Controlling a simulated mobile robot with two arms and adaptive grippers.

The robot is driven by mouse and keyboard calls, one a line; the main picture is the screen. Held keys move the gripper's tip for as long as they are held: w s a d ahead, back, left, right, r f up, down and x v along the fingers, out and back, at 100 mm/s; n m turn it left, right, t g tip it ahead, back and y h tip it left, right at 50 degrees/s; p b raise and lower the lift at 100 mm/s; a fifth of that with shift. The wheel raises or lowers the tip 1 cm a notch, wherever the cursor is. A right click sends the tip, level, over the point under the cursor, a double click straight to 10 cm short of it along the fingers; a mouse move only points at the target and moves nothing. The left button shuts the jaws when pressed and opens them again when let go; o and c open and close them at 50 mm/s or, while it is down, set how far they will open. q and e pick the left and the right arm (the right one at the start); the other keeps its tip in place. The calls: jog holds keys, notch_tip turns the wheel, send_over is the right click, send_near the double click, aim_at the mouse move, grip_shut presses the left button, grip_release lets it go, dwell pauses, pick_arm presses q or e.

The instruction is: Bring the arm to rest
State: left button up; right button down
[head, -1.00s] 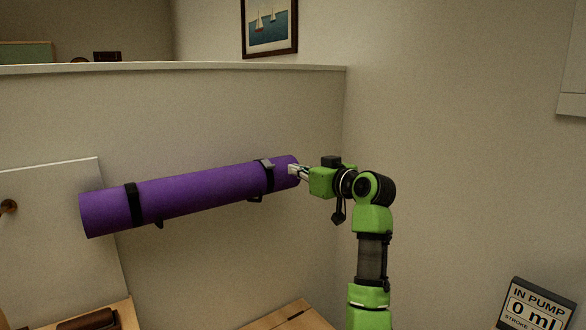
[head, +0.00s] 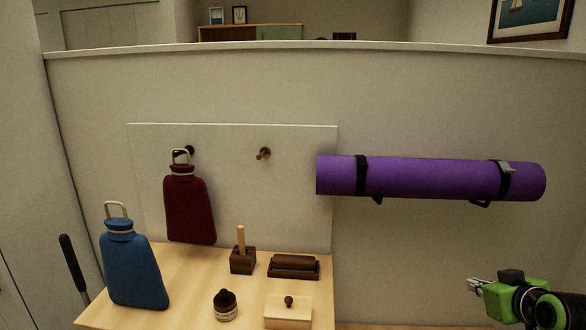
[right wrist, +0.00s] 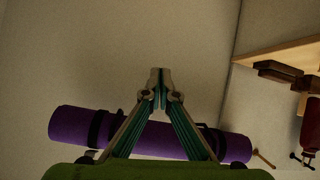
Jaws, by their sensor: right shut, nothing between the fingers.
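My right gripper (head: 476,286) is at the lower right of the head view, below the right end of the purple rolled mat and apart from it. Its fingers also show in the right wrist view (right wrist: 160,78), tips together, with nothing between them. The purple mat (head: 430,177) is held against the wall by two black straps, roughly level. It also shows behind the fingers in the right wrist view (right wrist: 72,124). My left gripper is not in view.
A wooden table (head: 180,315) at the lower left carries a blue bottle (head: 133,268), a wooden block with a peg (head: 243,260), a dark roller piece (head: 294,266), a small jar (head: 225,307) and a lidded box (head: 288,313). A maroon bottle (head: 190,208) hangs from a peg on the white board (head: 230,190).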

jog(key=s+a+f+n+g, duration=0.1)
jog(key=s+a+f+g, duration=0.1)
jog(key=s+a+f, duration=0.55)
jog(key=s+a+f+g, duration=0.3)
jog(key=s+a+f, duration=0.2)
jog(key=s+f, duration=0.4)
jog(key=s+a+f+g, duration=0.1)
jog(key=s+a+f, duration=0.2)
jog(key=s, duration=0.3)
jog(key=s+a+f+g+y, duration=0.1)
jog(key=s+a+f, duration=0.15)
jog(key=s, duration=0.35)
jog(key=s+a+f+g, duration=0.1)
jog(key=s+a+f, duration=0.1)
jog(key=s+a, duration=0.3)
notch_tip(320, 180, down, 26)
jog(key=s+d+g, duration=0.1)
jog(key=s+d, duration=0.1)
jog(key=s, duration=0.1)
jog(key=s+d+f+g+p, duration=0.1)
jog(key=s+d+f, duration=0.1)
jog(key=s+f, duration=1.2)
jog(key=shift+s+d+f+n+g, duration=0.3)
jog(key=shift+s+f, duration=0.1)
jog(key=shift+s, duration=0.7)
